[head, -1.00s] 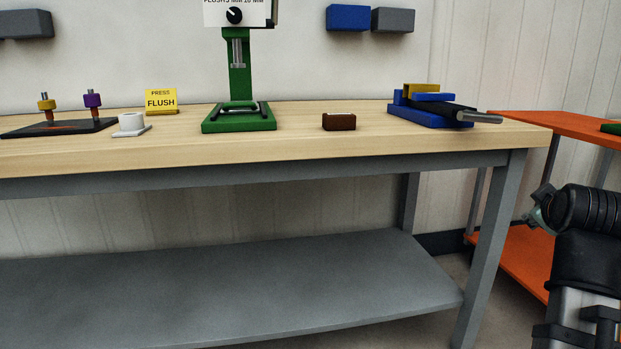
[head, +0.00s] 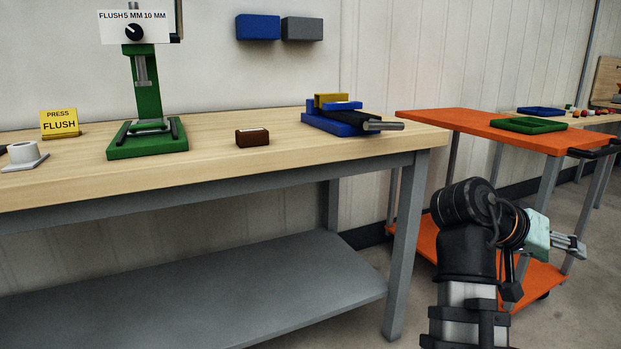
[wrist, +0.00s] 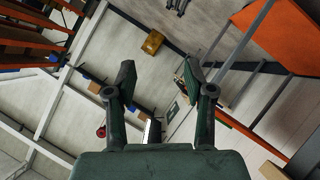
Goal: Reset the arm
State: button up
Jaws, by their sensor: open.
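My arm stands at the lower right of the head view, folded, in front of the orange cart (head: 470,122). My gripper (head: 574,245) points right, in free air beside the cart. In the wrist view, the two dark green fingers of my gripper (wrist: 158,78) are spread apart with nothing between them. The wrist view is strongly tilted and shows the room beyond the fingers.
The wooden workbench (head: 225,172) holds a green press (head: 148,139), a yellow sign (head: 59,123), a brown block (head: 252,137) and a blue fixture (head: 335,121). A green tray (head: 528,125) lies on the cart. Floor is bare between bench and cart.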

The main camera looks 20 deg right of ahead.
jog(key=s+a+r+m+g+p, duration=0.4)
jog(key=s+a+r+m+g, duration=0.2)
jog(key=s+r+m+g, duration=0.1)
jog(key=s+r+m, duration=0.1)
jog(key=s+r, duration=0.1)
jog(key=s, duration=0.1)
jog(key=shift+s, duration=0.35)
jog(key=shift+w+r+p, duration=0.15)
jog(key=shift+r+p, duration=0.1)
jog(key=shift+p, duration=0.3)
